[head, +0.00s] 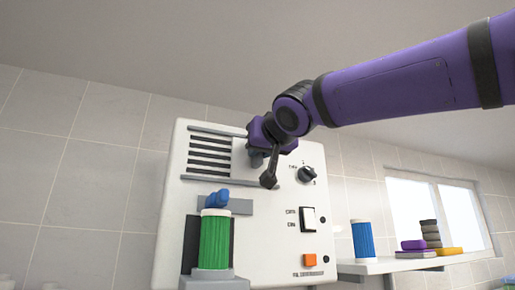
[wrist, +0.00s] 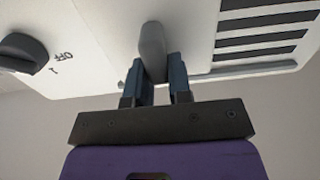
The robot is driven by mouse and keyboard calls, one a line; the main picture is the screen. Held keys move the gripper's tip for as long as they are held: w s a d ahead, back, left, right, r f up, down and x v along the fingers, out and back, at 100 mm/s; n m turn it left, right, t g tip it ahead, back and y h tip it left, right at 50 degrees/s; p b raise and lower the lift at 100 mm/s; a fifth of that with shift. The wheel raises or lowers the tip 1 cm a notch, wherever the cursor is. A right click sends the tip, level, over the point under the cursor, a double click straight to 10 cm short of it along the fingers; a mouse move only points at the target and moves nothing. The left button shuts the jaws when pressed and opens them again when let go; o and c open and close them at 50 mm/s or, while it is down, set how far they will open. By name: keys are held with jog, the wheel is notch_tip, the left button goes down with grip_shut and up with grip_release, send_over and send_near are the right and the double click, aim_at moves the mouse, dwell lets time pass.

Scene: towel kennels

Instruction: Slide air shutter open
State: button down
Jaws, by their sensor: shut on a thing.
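The air shutter is a pale plate (head: 239,156) on the upper front of a white machine, beside dark vent slots (head: 208,155). Several slots show uncovered to its left. A grey handle (wrist: 152,42) stands out from the plate in the wrist view. My gripper (head: 259,154) is at the plate's right side. In the wrist view, its two dark fingers (wrist: 163,76) are shut on the handle, one on each side. In the head view my wrist hides most of the handle and the plate's right edge.
A dial (head: 307,174) sits close right of my gripper. Below are a rocker switch (head: 308,218), an orange button (head: 310,260) and a green ribbed cylinder (head: 214,240) under a blue piece. A shelf (head: 400,264) at right holds a blue cylinder (head: 363,239) and stacked pieces.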

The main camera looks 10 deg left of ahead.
jog(key=c, duration=1)
grip_release()
jog(key=shift+w+d, duration=0.1)
jog(key=shift+d, duration=0.15)
jog(key=shift+c, duration=0.2)
jog(key=v, duration=1)
jog(key=shift+s, duration=0.4)
jog(key=shift+d, duration=0.2)
